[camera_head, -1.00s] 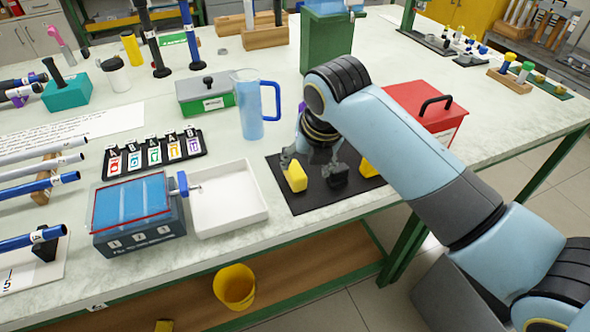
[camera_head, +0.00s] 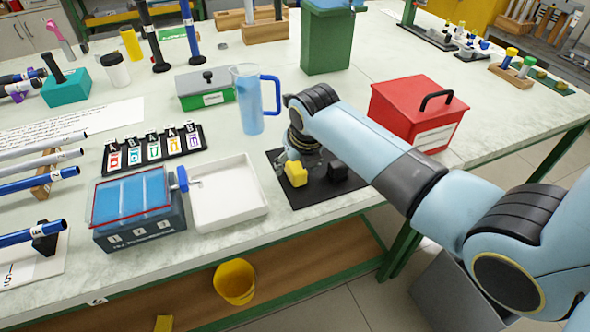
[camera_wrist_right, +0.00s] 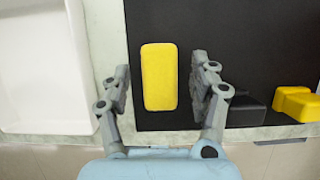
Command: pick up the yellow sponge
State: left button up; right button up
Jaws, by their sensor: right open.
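The yellow sponge (camera_head: 296,174) stands on a black mat (camera_head: 300,200) on the table. In the right wrist view the yellow sponge (camera_wrist_right: 159,77) lies between the two fingers of my right gripper (camera_wrist_right: 161,78). The jaws are open, with a gap on each side of it. In the head view my right gripper is at the sponge, mostly hidden by its own wrist and arm. My left gripper is not in view.
A black block (camera_head: 338,171) stands right of the sponge. Another yellow piece (camera_wrist_right: 296,104) lies farther right, hidden in the head view. A white tray (camera_head: 228,216) is at the left, a blue jug (camera_head: 250,105) behind, a red box (camera_head: 415,110) at the right.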

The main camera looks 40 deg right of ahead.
jog(key=shift+w+f, duration=0.1)
jog(key=shift+f, duration=0.2)
jog(key=c, duration=1)
jog(key=shift+r, duration=0.1)
jog(key=shift+c, duration=0.2)
jog(key=shift+r, duration=0.55)
notch_tip(320, 180, up, 3)
jog(key=shift+f, duration=0.15)
jog(key=s+d+r, duration=0.7)
jog(key=s, duration=0.2)
jog(key=shift+s, duration=0.15)
